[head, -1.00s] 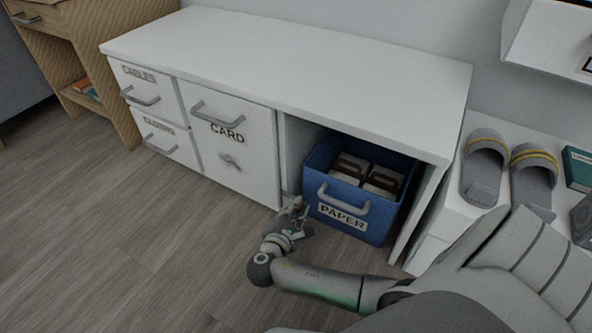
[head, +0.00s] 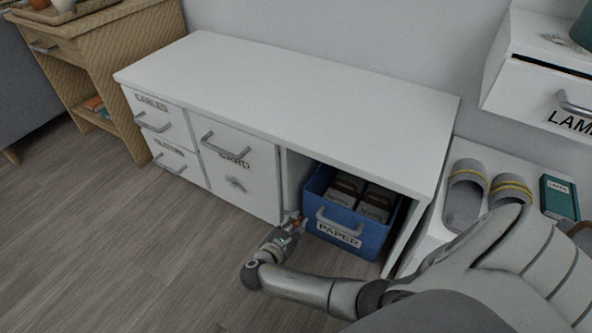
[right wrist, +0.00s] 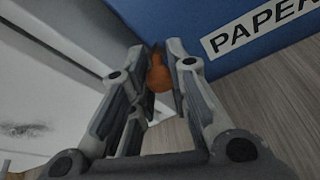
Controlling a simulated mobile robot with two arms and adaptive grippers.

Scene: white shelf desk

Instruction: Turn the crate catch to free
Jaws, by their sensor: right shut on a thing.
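The blue crate (head: 375,236) labelled PAPER stands in the open right bay of the white shelf desk. The crate catch is the small orange piece (right wrist: 158,76) seen in the right wrist view, beside the crate's lower left front edge. My right gripper (head: 296,221) is low at that edge. In the right wrist view its fingers (right wrist: 164,62) are shut on the orange catch, one on each side. The fingers hide part of the catch, so I cannot tell its exact turn. My left gripper is not in view.
The bay's left divider (head: 292,184) is close beside my right gripper. The CARD door (head: 240,177) and two drawers are shut on the left. Grey slippers (head: 466,192) lie on a low white unit at right. The wooden floor (head: 130,255) in front is clear.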

